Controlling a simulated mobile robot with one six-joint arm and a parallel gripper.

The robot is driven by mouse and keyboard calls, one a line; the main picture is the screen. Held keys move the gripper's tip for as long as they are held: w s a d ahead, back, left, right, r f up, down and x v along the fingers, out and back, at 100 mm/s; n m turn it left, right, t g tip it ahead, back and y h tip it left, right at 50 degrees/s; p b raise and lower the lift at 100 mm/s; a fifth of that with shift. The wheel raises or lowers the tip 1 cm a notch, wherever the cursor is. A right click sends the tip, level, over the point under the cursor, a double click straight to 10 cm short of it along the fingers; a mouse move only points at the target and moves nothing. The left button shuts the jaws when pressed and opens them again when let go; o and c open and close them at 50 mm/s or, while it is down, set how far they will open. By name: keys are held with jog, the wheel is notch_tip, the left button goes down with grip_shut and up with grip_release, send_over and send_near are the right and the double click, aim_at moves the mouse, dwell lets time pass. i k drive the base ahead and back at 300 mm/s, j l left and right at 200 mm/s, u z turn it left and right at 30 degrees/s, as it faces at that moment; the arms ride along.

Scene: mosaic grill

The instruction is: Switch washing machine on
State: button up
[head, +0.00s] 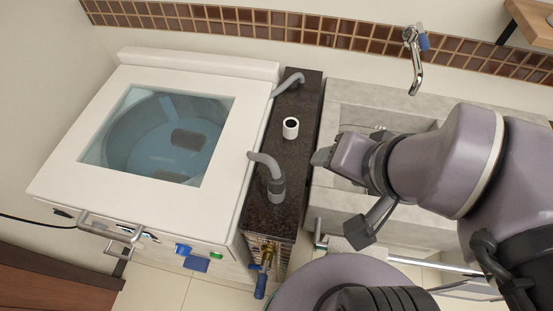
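The white washing machine (215,85) stands on the left in the head view. Its glass lid (165,135) is closed, and a bluish drum shows through it. On its front edge are a blue part (183,249), another blue part (196,263) and a small green part (215,255). A grey bar handle (108,230) is at the front left. I cannot tell which of these is the switch. My gripper (332,157) is to the right of the machine, above the sink edge, apart from the machine. Its fingers are seen from behind, so their opening is unclear.
A dark stone counter (297,100) with a white cylinder (290,128) and grey hoses (268,170) lies between machine and sink. The stone sink (385,118) is under my arm, with a wall tap (415,60) behind. A blue-handled valve (260,285) sits below the counter.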

aim_at(64, 215)
jog(key=u, duration=2.15)
jog(key=j, duration=0.25)
jog(key=i+j, duration=0.15)
jog(key=j, duration=0.1)
